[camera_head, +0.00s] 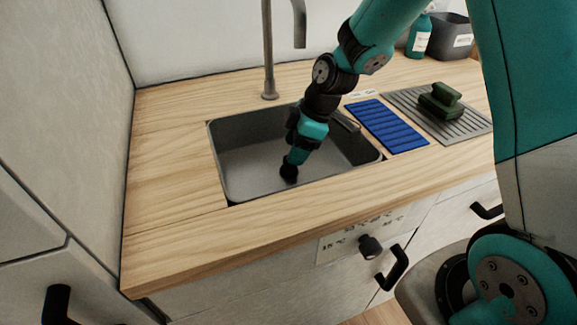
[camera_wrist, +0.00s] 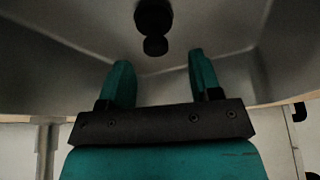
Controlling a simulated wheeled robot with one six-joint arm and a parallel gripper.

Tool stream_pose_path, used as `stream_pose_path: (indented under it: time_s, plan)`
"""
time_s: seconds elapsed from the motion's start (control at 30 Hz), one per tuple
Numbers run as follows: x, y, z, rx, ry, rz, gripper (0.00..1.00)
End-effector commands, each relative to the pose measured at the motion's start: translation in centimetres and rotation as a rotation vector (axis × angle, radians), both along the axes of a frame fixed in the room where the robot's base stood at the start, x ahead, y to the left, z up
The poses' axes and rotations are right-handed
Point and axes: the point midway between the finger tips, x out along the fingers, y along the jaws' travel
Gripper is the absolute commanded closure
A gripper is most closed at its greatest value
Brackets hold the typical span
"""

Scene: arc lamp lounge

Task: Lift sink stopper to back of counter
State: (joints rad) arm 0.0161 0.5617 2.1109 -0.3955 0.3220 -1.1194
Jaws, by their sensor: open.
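The black sink stopper (camera_head: 289,173) sits on the floor of the grey sink (camera_head: 240,165), close below my gripper (camera_head: 294,158). In the wrist view the stopper (camera_wrist: 154,17) is a dark round shape with a smaller round knob. It lies beyond the fingertips, roughly in line with the gap between them. My gripper (camera_wrist: 160,65) has its two teal fingers apart, with nothing between them. The back of the counter (camera_head: 210,90) is bare wood behind the sink. My arm hides part of the sink's right side.
A tall faucet (camera_head: 268,60) rises behind the sink. A teal bottle (camera_head: 420,35) and a grey bin (camera_head: 450,38) stand at the back right. The counter left of the sink is clear.

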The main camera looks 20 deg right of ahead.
Motion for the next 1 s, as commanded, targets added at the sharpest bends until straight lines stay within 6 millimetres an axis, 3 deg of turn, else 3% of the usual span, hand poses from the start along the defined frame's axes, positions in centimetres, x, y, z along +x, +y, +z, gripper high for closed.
stream_pose_path:
  time_s: [0.23,0.53,0.57,0.7,0.8,1.0]
  plan:
    - [0.8,1.2,-3.5,0.000,0.004,0.002,0.42]
    - [0.9,1.4,-4.2,0.000,0.001,-0.001,0.42]
    - [0.9,1.4,-4.2,0.000,0.001,-0.001,0.44]
    - [0.9,1.4,-4.2,0.000,0.001,-0.001,0.76]
    - [0.9,1.4,-4.2,0.000,0.001,-0.001,0.95]
    - [0.9,1.4,-4.1,0.000,0.001,-0.001,0.95]
